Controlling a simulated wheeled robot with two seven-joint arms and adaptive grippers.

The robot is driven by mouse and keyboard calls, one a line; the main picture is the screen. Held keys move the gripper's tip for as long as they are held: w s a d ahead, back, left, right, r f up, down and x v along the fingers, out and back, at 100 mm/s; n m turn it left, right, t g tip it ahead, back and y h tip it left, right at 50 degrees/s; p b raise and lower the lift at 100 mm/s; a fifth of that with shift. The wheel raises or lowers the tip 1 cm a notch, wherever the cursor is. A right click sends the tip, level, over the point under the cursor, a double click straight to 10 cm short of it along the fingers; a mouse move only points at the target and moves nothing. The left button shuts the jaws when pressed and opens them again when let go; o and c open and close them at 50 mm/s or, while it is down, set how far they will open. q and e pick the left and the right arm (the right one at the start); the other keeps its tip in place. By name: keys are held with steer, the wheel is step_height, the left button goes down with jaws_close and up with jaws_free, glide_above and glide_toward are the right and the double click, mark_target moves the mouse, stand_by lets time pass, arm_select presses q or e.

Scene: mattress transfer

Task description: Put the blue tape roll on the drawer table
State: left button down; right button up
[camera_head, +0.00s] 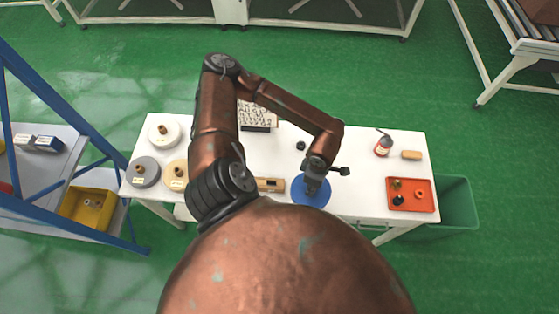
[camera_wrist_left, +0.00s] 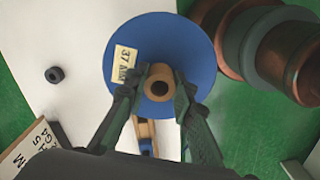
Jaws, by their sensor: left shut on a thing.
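The blue tape roll (camera_head: 311,195) is a flat blue disc with a tan hub and a pale label, at the front middle of the white table (camera_head: 360,180). It fills the upper middle of the left wrist view (camera_wrist_left: 195,40). My left gripper (camera_head: 315,182) is over the roll, its two fingers (camera_wrist_left: 160,88) closed on either side of the tan hub. I cannot tell whether the roll touches the table top or is slightly above it. My right gripper is not in view.
Grey, white and tan rolls (camera_head: 145,172) stand on the table's left end. A keyboard-like board (camera_head: 258,115) lies at the back, and a small black ring (camera_head: 301,146) nearby. An orange tray (camera_head: 425,197), red bottle (camera_head: 382,147) and green bin (camera_head: 460,200) are right. A blue-framed shelf (camera_head: 70,165) stands left.

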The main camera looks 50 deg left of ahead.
arm_select(q)
steer(key=n, duration=0.2)
steer(key=s+r+n, duration=0.1)
steer(key=shift+a+n, duration=0.3)
steer(key=shift+s+n, duration=0.1)
steer(key=shift+n, duration=0.2)
steer(key=p, duration=0.3)
glide_toward(331, 178)
steer(key=s+d, duration=0.2)
steer(key=s, duration=0.1)
steer(key=shift+a+f+p, duration=0.25)
steer(key=shift+f+p, duration=0.35)
steer(key=shift+f, duration=0.7)
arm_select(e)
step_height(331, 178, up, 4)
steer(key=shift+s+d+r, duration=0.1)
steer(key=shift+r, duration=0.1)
arm_select(q)
steer(key=shift+f, duration=0.1)
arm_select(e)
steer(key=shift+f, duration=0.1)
